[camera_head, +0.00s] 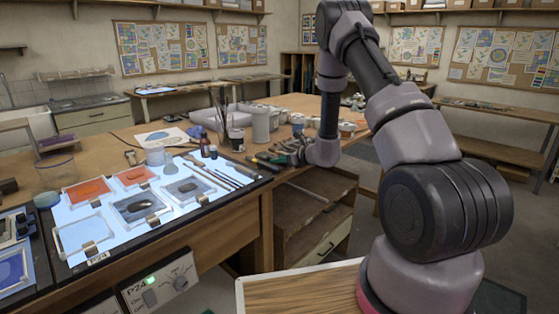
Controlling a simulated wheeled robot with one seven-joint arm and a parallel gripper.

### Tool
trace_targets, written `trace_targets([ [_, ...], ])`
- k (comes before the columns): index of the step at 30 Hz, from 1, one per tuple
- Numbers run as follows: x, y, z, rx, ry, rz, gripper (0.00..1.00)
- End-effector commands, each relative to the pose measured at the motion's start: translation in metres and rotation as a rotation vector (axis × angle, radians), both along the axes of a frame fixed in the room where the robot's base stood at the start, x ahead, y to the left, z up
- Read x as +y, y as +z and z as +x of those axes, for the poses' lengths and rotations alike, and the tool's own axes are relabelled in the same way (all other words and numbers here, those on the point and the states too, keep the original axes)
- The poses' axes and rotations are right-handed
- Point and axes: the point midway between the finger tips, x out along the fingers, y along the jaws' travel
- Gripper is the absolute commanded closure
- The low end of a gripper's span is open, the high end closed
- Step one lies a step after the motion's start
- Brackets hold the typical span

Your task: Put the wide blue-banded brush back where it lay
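Several thin brushes (217,172) lie side by side near the right edge of the lit light panel (112,231). They are too small for me to tell a wide one or a blue band. Other brushes (219,113) stand upright near a cup at the back of the bench. My gripper (292,148) is low over the right end of the bench, pointing left, close to some hand tools. Its fingers blend with the clutter there, so I cannot tell whether they are open, shut or holding anything.
Open shelves (313,214) are below the bench end.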

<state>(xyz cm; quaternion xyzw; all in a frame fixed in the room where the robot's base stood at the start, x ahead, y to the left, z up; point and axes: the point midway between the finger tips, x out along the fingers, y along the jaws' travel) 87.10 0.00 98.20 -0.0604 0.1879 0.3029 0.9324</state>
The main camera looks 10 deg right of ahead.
Motion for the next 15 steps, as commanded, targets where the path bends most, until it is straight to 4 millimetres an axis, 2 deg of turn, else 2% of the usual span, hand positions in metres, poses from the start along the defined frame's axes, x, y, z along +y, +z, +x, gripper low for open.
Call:
trace_targets([
  [11,-0.0008,0.0006,-0.0007,0.000,0.000,0.000,0.38],
  [15,-0.0086,0.0060,-0.0097,0.000,-0.003,0.000,0.38],
])
